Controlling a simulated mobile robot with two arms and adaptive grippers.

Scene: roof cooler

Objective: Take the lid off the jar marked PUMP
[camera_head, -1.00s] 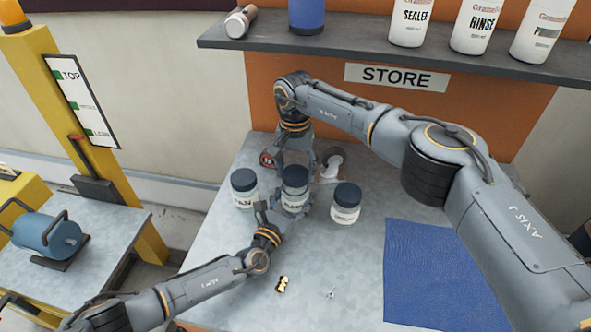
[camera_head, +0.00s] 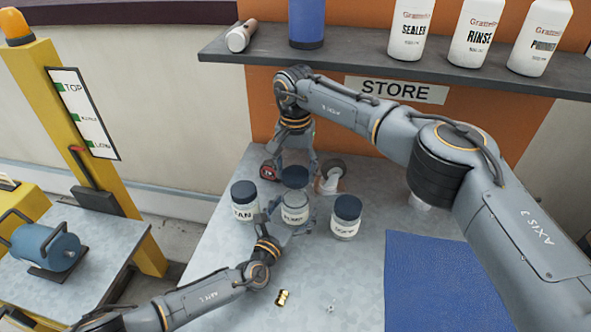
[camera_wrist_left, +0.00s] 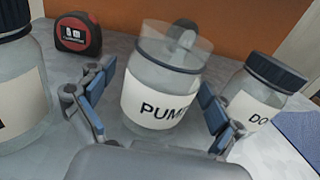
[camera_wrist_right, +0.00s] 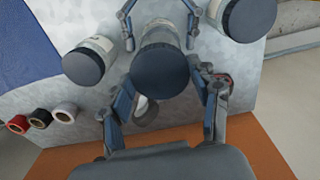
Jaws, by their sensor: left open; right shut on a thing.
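The jar marked PUMP (camera_head: 294,216) stands upright on the bench between two other jars. In the left wrist view, the PUMP jar (camera_wrist_left: 158,100) has an open, clear glass top with no lid on it. My right gripper (camera_head: 294,167) is shut on its dark lid (camera_head: 294,178) and holds it just above the jar. The lid (camera_wrist_right: 160,72) also shows between the fingers in the right wrist view. My left gripper (camera_wrist_left: 150,108) is open, with one finger on each side of the PUMP jar; I cannot tell whether they touch it.
Lidded jars stand close by at left (camera_head: 243,203) and right (camera_head: 346,217). A red tape measure (camera_head: 269,171) and a white object (camera_head: 330,178) lie behind. A brass piece (camera_head: 282,297) lies in front. A blue mat (camera_head: 440,285) covers the bench's right side.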

